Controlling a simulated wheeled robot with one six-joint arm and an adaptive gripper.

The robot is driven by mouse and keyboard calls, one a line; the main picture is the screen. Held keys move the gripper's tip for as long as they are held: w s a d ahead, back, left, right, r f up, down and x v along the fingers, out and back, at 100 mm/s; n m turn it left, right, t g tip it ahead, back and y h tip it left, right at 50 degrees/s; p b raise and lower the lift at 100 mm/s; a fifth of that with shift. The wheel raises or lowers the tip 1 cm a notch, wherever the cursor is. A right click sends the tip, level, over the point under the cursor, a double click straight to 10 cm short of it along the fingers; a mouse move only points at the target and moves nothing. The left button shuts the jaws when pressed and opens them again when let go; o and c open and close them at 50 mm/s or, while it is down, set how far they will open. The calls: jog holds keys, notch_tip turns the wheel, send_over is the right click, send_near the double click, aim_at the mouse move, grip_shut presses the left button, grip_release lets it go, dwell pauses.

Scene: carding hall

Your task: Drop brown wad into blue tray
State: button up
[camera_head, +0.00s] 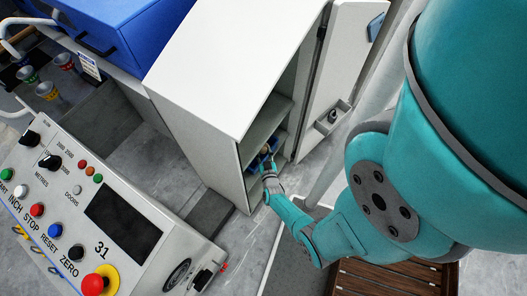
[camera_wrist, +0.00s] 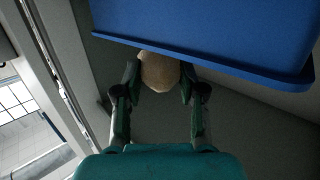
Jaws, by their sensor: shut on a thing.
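The brown wad (camera_wrist: 160,72) is a rounded tan lump between the two fingers of my gripper (camera_wrist: 159,82), which is shut on it. The blue tray (camera_wrist: 215,45) fills the top of the wrist view. Its rim runs just above the wad, and I cannot tell whether they touch. In the head view my gripper (camera_head: 267,166) reaches into the open cabinet, at the blue tray (camera_head: 256,164) on a shelf. Much of the tray there is hidden by the gripper and the cabinet side.
The white cabinet (camera_head: 225,60) stands open, its door (camera_head: 335,75) swung to the right with a small bin inside. A shelf (camera_head: 268,118) lies above the tray. A control panel (camera_head: 85,215) with buttons is at lower left, and a blue machine (camera_head: 130,30) at upper left.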

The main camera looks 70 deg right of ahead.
jog(key=shift+f, duration=0.5)
jog(key=o, duration=0.8)
jog(key=shift+r, duration=0.1)
jog(key=shift+r, duration=0.45)
jog(key=s+a+r+n+t+y, duration=0.1)
jog(key=s+a+r+t, duration=0.2)
jog(key=a, duration=0.4)
jog(key=s+a+r+n+y, duration=0.1)
jog(key=s+a+r+y, duration=0.1)
jog(key=a+r, duration=0.35)
jog(key=s+a+r+n+t+y, duration=0.1)
jog(key=s+a+r+n+t, duration=0.15)
jog(key=a, duration=0.55)
jog(key=s+a+r+n+y, duration=0.2)
jog(key=a+r+y, duration=0.1)
jog(key=r, duration=0.7)
jog(key=s+a+r+n+y, duration=0.3)
jog(key=a+r, duration=0.3)
jog(key=r, duration=0.4)
jog(key=s+a+r+n+t+y, duration=0.1)
jog(key=s+a+r+n+y, duration=0.1)
jog(key=r, duration=0.9)
jog(key=s+a+y, duration=0.1)
jog(key=a+y, duration=0.1)
jog(key=a, duration=0.1)
jog(key=shift+a, duration=0.2)
